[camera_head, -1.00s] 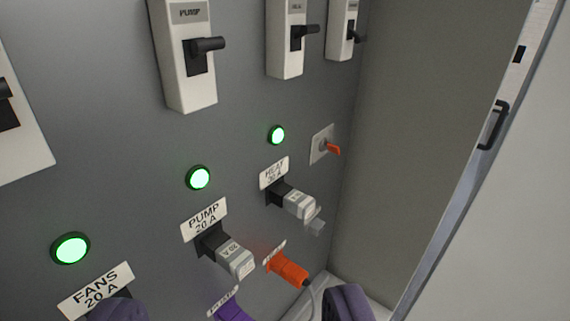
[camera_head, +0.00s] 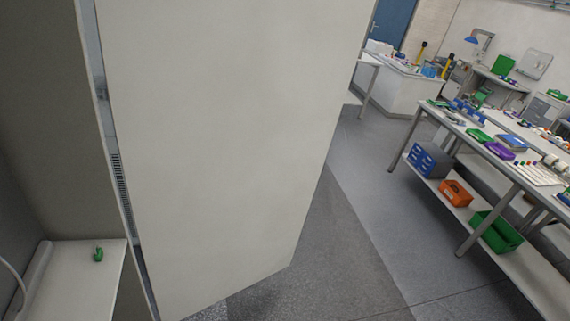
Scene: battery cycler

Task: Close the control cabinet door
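The control cabinet door (camera_head: 225,130) is a large plain pale panel filling the middle of the view. It stands open, swung out to the right of the cabinet's grey inner side wall (camera_head: 45,120). A narrow gap shows between the wall's front edge and the door. No handle shows on the visible face of the door. My gripper is not in view, so its state and any contact with the door cannot be seen.
A small green item (camera_head: 98,254) sits on a pale ledge (camera_head: 75,285) inside the cabinet, bottom left. Grey floor (camera_head: 350,240) is clear right of the door. A workbench (camera_head: 480,155) with bins stands at right; a white counter (camera_head: 395,90) is farther back.

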